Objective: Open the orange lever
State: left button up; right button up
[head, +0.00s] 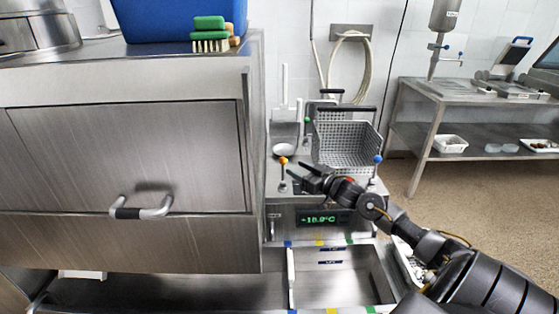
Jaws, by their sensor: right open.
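The orange lever (283,161) is a short upright stem with an orange ball knob, standing at the left front of a steel unit with a perforated basket (347,146). My right gripper (298,175) comes in from the lower right. Its fingers are open and point left, just right of the lever's stem and a little below the knob. I cannot tell whether a finger touches the stem. My left gripper is not in view.
A blue-knobbed lever (378,159) stands at the unit's right front, near my right arm. A green display (318,219) is below. A large steel cabinet (130,150) with a handle fills the left. A steel table (470,125) stands at the right.

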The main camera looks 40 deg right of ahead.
aim_at(283, 172)
jog(key=w+a, duration=0.1)
jog(key=w, duration=0.8)
jog(key=shift+a+p, duration=0.15)
jog(key=shift+p, duration=0.2)
jog(key=shift+w, duration=0.1)
jog(key=shift+c, duration=0.3)
grip_shut()
